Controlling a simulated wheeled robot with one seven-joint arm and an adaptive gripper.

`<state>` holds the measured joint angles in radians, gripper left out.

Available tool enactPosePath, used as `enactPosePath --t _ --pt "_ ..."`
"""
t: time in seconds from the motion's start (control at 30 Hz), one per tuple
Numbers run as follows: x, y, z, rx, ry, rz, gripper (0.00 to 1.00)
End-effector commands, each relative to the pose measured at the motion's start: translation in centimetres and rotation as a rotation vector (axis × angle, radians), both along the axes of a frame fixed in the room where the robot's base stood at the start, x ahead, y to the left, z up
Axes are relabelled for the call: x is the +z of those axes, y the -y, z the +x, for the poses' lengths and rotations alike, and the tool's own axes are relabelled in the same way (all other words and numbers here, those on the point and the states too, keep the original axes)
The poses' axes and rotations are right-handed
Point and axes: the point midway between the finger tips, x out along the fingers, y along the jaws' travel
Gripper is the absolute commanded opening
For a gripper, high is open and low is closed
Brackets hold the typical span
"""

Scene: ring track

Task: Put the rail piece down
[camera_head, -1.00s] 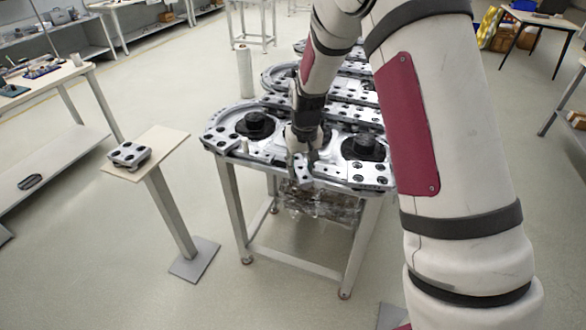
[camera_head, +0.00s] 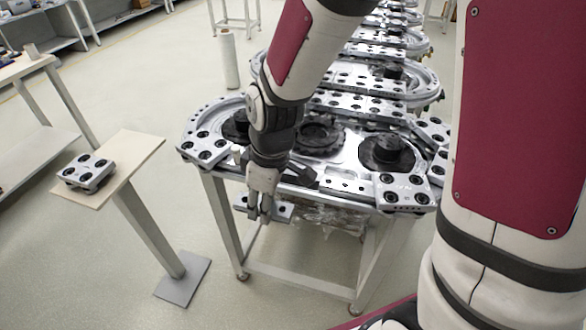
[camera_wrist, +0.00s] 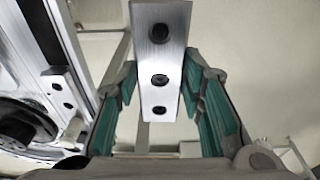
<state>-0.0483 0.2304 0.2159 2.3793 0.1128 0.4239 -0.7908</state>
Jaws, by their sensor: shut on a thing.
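My gripper (camera_head: 259,214) points down just in front of the ring track table's near edge. It is shut on a grey metal rail piece (camera_head: 284,212), which sticks out on both sides of the fingers, clear of the table top. In the wrist view the rail piece (camera_wrist: 160,35) is a flat bar with dark holes, between the teal finger pads (camera_wrist: 160,95). The ring track (camera_head: 407,192) lies on its table behind the gripper. Its front side shows a stretch without a top rail, partly hidden by my arm.
A small stand with a pale board (camera_head: 128,158) is at the left; a plate with black round parts (camera_head: 88,172) lies on its left part, and its right part is bare. A white roll (camera_head: 229,62) stands behind the table. Floor is clear between stand and table.

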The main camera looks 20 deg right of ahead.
Motion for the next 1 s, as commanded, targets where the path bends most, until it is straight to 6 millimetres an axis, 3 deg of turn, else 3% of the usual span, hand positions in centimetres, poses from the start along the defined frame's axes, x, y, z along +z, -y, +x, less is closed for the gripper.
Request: enactPosePath --t 0.6,0.8,1.0 --pt "-1.2 9.3 8.9 -0.005 0.003 0.0 0.0" --pt "-1.3 10.8 10.3 -0.003 0.003 0.0 0.0" --pt "-2.1 11.0 10.5 -0.003 0.0 0.0 0.0"
